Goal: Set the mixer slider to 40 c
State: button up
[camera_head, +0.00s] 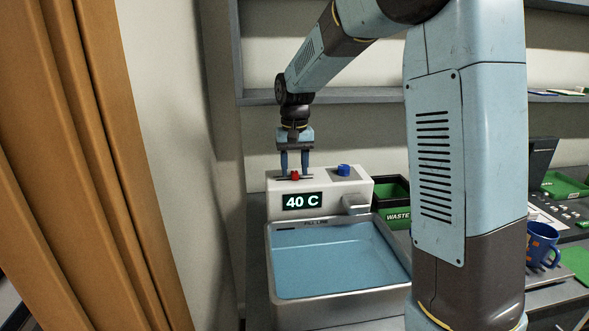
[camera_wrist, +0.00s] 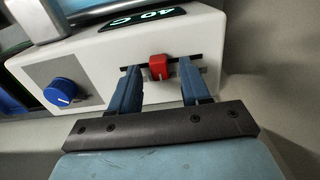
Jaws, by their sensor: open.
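The mixer (camera_head: 330,188) is a white box behind a basin, and its display (camera_head: 302,201) reads 40 C. The red slider knob (camera_head: 295,175) sits in a dark slot on the top of the box. It also shows in the wrist view (camera_wrist: 158,67), near the middle of the slot. My gripper (camera_head: 294,174) points down over the slot. In the wrist view my gripper (camera_wrist: 158,85) is open, with one finger on each side of the red knob and a gap on both sides. The fingertips are close to the slot; exact contact with the surface cannot be told.
A blue knob (camera_head: 344,170) is on the same box. A grey basin (camera_head: 345,302) with blue water stands in front. A green waste bin (camera_head: 397,217) is to the right. A blue mug (camera_head: 541,244) stands further right. A shelf runs behind, and an orange curtain hangs at left.

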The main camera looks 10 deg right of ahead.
aim_at(296, 173)
notch_tip(296, 173, up, 13)
dwell(0.4)
jog(key=s+d+r+t, duration=0.1)
jog(key=s+d, duration=0.3)
jog(key=s, duration=0.4)
jog(key=s+d+r+t, duration=0.15)
jog(key=s+d, duration=0.25)
jog(key=s, duration=0.4)
jog(key=s+d+f+t, duration=0.1)
jog(key=s+d+f, duration=0.1)
jog(key=s, duration=0.5)
jog(key=s+d+f+t, duration=0.2)
jog(key=s+f, duration=0.3)
jog(key=s, duration=0.2)
jog(key=shift+d, duration=0.15)
jog(key=shift+f, duration=0.1)
dwell(1.9)
